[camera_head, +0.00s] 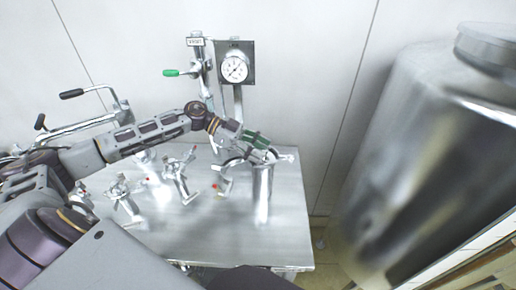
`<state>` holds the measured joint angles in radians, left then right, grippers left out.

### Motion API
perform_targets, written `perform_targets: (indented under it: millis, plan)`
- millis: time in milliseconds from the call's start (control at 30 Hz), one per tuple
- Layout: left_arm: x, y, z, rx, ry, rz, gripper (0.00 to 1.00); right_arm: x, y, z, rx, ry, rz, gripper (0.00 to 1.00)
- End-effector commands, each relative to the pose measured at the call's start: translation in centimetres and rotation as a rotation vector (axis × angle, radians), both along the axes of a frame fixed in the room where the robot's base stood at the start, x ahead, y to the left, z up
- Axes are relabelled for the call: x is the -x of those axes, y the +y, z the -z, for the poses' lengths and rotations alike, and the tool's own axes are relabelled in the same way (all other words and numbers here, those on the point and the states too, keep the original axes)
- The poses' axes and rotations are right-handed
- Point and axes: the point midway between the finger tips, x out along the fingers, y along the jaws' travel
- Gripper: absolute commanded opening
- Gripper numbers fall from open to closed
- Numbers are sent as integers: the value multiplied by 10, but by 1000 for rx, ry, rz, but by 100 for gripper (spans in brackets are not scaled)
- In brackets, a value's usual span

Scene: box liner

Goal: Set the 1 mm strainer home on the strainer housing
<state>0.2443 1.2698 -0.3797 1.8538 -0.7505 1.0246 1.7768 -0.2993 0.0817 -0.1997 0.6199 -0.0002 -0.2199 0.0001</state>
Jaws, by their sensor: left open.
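My left gripper (267,151) reaches in from the left and is open, at the top of an upright shiny steel cylinder (264,192). This cylinder looks like the strainer housing, standing on the steel table. Its top is partly hidden by the gripper, and I cannot tell whether the fingers touch it. I cannot pick out the 1 mm strainer for sure among the small metal parts. My right gripper is not in view.
Several metal fittings with handles, such as one at the middle (178,178), stand on the steel table (225,245). A pressure gauge (234,68) and a green-handled valve (180,73) rise at the back. A large steel tank (420,160) stands at right.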

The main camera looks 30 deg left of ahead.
Motion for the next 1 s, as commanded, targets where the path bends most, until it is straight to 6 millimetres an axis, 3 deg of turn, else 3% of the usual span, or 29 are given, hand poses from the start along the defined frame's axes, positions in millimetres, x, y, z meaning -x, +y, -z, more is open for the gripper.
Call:
perform_targets:
  millis: [367,1000]
  plan:
    - [2,10,-3,-2,1,-1,47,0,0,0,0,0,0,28]
    - [12,60,-24,-2,1,0,47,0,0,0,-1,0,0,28]
